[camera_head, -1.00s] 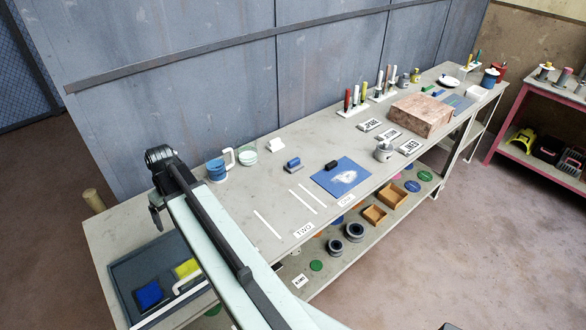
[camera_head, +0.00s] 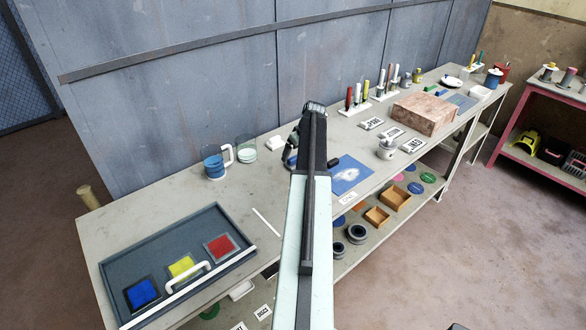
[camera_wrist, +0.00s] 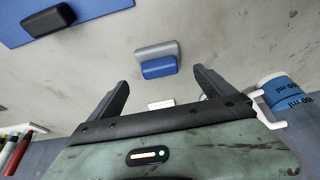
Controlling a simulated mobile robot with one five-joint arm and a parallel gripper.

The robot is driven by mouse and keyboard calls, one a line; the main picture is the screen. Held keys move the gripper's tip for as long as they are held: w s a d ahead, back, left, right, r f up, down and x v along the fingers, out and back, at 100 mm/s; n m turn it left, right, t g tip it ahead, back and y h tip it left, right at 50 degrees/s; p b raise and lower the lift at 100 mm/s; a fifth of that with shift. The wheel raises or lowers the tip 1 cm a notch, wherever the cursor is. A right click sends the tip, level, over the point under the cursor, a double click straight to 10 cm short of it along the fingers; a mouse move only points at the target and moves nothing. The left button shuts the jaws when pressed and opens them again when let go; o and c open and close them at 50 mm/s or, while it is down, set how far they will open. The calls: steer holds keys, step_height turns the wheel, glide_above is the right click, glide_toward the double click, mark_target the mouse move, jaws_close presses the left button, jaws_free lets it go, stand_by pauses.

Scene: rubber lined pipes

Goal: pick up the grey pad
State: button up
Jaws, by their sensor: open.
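The grey pad (camera_wrist: 155,48) lies on the bench in the wrist view, a small rounded grey block with a blue part along its lower side. My gripper (camera_wrist: 160,77) is open and empty. Its two dark fingers stand apart, one to the left and one to the right of the pad, with the pad just beyond the fingertips and roughly centred between them. I cannot tell the height of the fingers above the bench. In the head view my arm's end is over the bench and mostly hides the pad.
A black block (camera_wrist: 48,20) lies on a blue sheet (camera_head: 352,176) right of my arm. A dark tray (camera_head: 150,246) holds blue, yellow and red squares. A wall rises behind the bench.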

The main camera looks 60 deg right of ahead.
mark_target(293, 158)
steer(key=b+x, duration=0.4)
steer(key=x, duration=0.1)
steer(key=shift+a+f+b, duration=0.1)
steer(key=shift+f+b, duration=0.1)
steer(key=shift+b, duration=0.2)
steer(key=shift+r, duration=0.2)
steer(key=c, duration=1.4)
